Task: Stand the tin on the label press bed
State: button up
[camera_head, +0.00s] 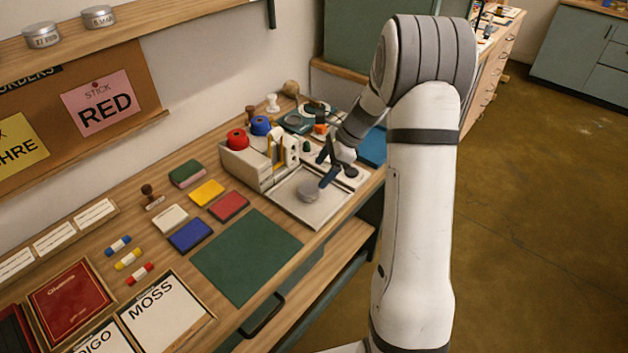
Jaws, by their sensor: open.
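The press body (242,168) rises behind the bed, with red and blue round tops and a yellow part. My gripper (325,172) is open, its dark fingers just above and to the right of the tin. My arm comes down from the right and hides part of the table behind the gripper.
A green mat (246,256) lies clear in front of the press. Coloured pads, including a blue one (190,235) and a red one (229,206), lie to the left. Two more tins (41,35) stand on the wall shelf. Small tools crowd the table behind the press.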

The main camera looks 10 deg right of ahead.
jog(key=s+a+r+n+h, duration=0.3)
jog(key=s+r+n, duration=0.5)
jog(key=s+r, duration=0.4)
jog(key=s+a+r+n+t+h, duration=0.1)
jog(key=s+n+h, duration=0.2)
jog(key=s+n, duration=0.8)
jog(key=s, duration=0.5)
jog(key=shift+r+n+t, duration=0.25)
jog(key=shift+n+t, duration=0.05)
jog(key=shift+n, duration=0.1)
